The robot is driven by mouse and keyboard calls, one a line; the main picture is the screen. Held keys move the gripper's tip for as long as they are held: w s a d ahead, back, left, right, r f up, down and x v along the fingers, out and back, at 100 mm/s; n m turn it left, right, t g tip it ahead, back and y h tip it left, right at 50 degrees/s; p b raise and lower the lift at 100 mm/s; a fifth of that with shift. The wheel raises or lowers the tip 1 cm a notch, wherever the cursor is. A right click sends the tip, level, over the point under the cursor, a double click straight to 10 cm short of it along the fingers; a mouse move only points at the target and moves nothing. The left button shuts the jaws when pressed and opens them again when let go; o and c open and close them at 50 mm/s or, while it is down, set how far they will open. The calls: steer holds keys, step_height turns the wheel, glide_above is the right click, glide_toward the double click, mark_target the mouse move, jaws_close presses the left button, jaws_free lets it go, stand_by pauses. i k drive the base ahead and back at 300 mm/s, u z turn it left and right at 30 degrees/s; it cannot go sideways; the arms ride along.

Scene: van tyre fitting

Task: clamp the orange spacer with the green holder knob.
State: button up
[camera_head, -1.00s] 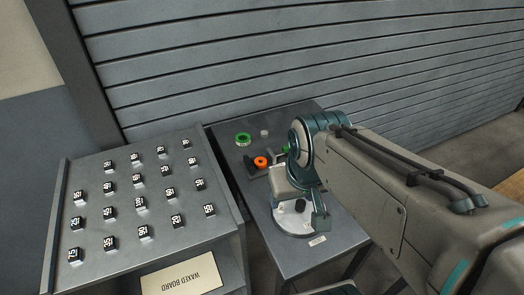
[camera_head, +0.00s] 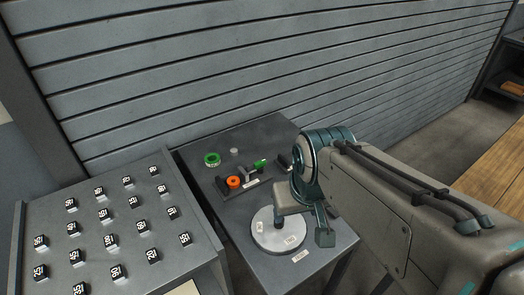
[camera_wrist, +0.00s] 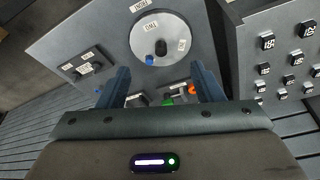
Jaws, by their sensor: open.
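The orange spacer (camera_head: 233,182) is a ring at the left end of a dark holder (camera_head: 257,187) on the small grey table (camera_head: 190,160). The green holder knob (camera_head: 260,163) is on the same holder, right of the spacer with a visible gap between them. In the wrist view the orange spacer (camera_wrist: 192,88) and green knob (camera_wrist: 168,101) show low, between the fingers and partly hidden. My gripper (camera_wrist: 161,76) is open and empty, its two blue-grey fingers apart above the table. In the head view my wrist is right of the holder, and the fingertips are hard to make out.
A white labelled disc (camera_head: 265,238) sits at the table's front. A green ring (camera_head: 211,159) and a small pale cylinder (camera_head: 234,152) lie behind the holder. A sloped panel with several numbered blocks (camera_head: 103,215) stands left. A slatted wall (camera_head: 250,65) rises behind.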

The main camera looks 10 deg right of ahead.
mark_target(260, 165)
steer(key=z, duration=0.05)
steer(key=k, duration=0.5)
steer(key=z, duration=1.65)
steer(key=k, duration=0.9)
steer(key=u, duration=1.3)
steer(key=i, duration=1)
